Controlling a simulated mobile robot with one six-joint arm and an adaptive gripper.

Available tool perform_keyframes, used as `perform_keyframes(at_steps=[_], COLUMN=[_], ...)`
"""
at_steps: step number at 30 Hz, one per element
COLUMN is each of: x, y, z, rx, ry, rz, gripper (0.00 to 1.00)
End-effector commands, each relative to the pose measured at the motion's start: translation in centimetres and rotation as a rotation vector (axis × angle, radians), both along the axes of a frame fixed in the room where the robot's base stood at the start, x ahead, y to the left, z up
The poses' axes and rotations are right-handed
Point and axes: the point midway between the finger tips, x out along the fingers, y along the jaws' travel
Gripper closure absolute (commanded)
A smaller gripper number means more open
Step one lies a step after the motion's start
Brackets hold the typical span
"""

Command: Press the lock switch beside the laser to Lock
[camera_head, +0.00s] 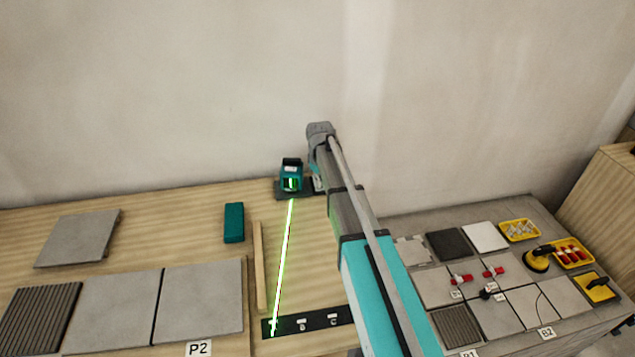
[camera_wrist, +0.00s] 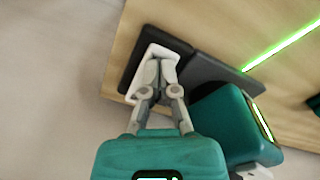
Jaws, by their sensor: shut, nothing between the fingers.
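The teal laser (camera_head: 291,174) stands on a dark base at the back of the wooden bench and casts a green line forward. It also shows in the wrist view (camera_wrist: 222,118), right of my gripper. The lock switch is a dark plate with a pale rocker (camera_wrist: 150,54), beside the laser. In the head view only a bit of the plate (camera_head: 318,185) shows past my arm. My gripper (camera_wrist: 158,72) is shut and empty, its fingertips over the pale rocker. I cannot tell whether they touch it. The rocker's marking is not readable.
A dark strip with lettered marks (camera_head: 317,321) lies at the front. A wooden stick (camera_head: 260,268), a teal block (camera_head: 234,222) and grey tiles (camera_head: 203,300) lie left. Tiles, red parts and yellow trays (camera_head: 519,230) fill the right bench. The wall is close behind the laser.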

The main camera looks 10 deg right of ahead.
Motion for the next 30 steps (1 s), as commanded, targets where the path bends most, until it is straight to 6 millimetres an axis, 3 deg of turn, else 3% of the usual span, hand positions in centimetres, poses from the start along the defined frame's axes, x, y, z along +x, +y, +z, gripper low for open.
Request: perform_keyframes(at_steps=[10,30], x=[0.0,0.0], y=[0.0,0.0], z=[0.5,4.3], rx=[0.000,0.000], ry=[0.000,0.000], rz=[0.000,0.000], gripper=[1.00,1.00])
